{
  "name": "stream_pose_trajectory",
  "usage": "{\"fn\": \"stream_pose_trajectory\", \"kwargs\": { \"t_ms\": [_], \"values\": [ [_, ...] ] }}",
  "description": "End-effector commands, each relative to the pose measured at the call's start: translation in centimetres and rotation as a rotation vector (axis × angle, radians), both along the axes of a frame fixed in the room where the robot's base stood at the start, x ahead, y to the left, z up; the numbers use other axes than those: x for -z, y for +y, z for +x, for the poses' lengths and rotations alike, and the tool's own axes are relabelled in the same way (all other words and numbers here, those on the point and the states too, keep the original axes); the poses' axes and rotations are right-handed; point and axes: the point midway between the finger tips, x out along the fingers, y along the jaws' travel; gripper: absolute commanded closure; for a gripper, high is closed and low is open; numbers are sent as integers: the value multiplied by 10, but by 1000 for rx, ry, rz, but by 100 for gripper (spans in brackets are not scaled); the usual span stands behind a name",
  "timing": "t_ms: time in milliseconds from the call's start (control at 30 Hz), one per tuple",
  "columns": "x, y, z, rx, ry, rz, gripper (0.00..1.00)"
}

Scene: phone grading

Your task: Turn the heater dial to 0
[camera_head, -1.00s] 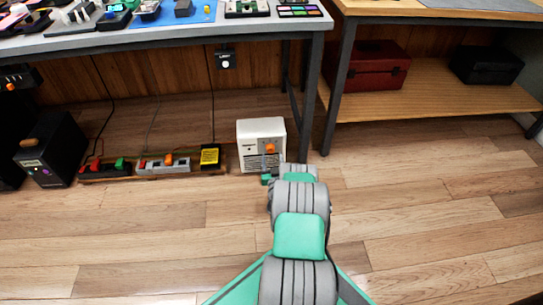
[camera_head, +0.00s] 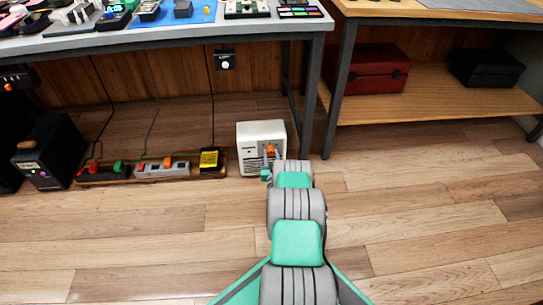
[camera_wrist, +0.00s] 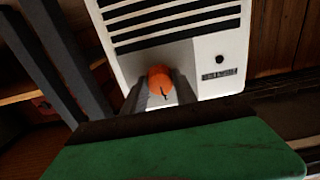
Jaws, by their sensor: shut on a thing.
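The white heater (camera_head: 252,132) stands on the floor against the back wall, under the right end of the workbench. Its orange dial (camera_head: 271,151) is on the front and also shows in the wrist view (camera_wrist: 159,79), with a dark pointer mark on its face. My gripper (camera_head: 271,155) is at the heater's front. In the wrist view its two grey fingers (camera_wrist: 160,90) stand on either side of the dial and are shut on it. The dial's scale marks cannot be read.
Power strips (camera_head: 162,168) and a yellow-black box (camera_head: 209,159) lie on a wooden board left of the heater. A workbench leg (camera_head: 307,110) stands close on its right. The floor (camera_head: 430,200) on the right is clear.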

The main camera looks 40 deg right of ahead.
Motion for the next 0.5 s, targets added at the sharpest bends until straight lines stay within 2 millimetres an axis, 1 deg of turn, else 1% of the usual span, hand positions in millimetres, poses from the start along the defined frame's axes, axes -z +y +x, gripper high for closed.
{"fn": "stream_pose_trajectory", "kwargs": {
  "t_ms": [33, 200, 500],
  "values": [
    [0, -1, -1, 2, 1, -1, 88],
    [0, -1, -1, 2, 1, -1, 100],
    [0, -2, -2, 4, 10, -17, 100]
  ]
}}
